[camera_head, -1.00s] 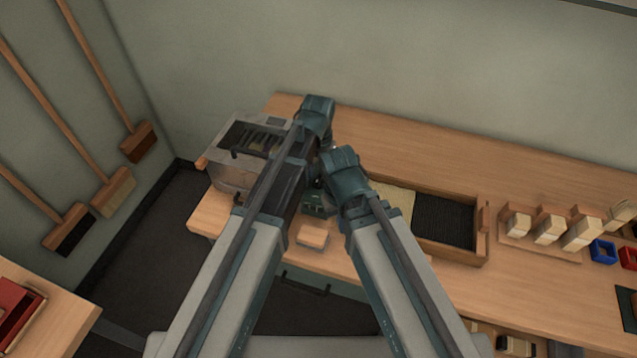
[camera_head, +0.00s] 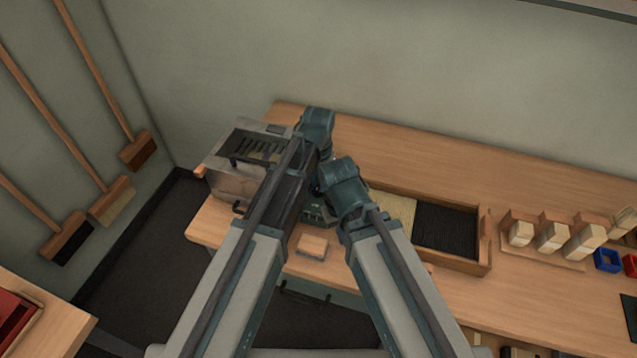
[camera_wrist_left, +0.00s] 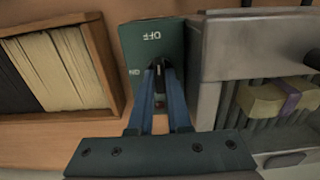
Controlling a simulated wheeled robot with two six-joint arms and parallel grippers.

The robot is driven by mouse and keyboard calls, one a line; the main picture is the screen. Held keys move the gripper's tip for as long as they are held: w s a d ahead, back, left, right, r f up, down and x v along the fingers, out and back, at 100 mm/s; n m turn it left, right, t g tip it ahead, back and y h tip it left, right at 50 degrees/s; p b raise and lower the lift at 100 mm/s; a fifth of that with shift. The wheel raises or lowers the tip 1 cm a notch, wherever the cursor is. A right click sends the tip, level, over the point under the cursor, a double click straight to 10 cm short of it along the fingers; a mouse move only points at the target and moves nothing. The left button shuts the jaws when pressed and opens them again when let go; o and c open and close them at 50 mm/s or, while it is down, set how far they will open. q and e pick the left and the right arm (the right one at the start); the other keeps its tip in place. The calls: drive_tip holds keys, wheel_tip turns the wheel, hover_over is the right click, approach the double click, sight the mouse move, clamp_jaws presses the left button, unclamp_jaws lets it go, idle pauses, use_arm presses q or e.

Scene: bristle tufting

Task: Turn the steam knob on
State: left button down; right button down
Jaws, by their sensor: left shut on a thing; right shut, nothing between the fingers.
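The steam knob sits on a green control box (camera_wrist_left: 152,32) marked OFF at its far end and ON at its left side in the left wrist view. The box also shows partly in the head view (camera_head: 316,216), between my arms. My left gripper (camera_wrist_left: 162,78) is over the box, its blue fingers shut on the knob. The fingers mostly hide the knob, so I cannot tell which mark it points to. My right gripper (camera_head: 325,184) is close beside the left one in the head view; its fingers are hidden behind the arms.
A grey metal steam machine (camera_head: 232,182) stands left of my arms. A yellowish block with a purple band (camera_wrist_left: 290,98) lies on its grille. A wooden bristle tray (camera_head: 481,240) lies to the right. A small wooden block (camera_head: 312,246) sits near the front edge. The back of the bench is clear.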

use_arm(q)
drive_tip(key=n, duration=0.4)
drive_tip(key=shift+n, duration=0.4)
drive_tip(key=n, duration=0.4)
drive_tip(key=shift+n, duration=0.3)
drive_tip(key=n, duration=0.4)
drive_tip(key=shift+n, duration=2.3)
drive_tip(key=c, duration=0.9)
unclamp_jaws()
drive_tip(key=shift+o, duration=0.2)
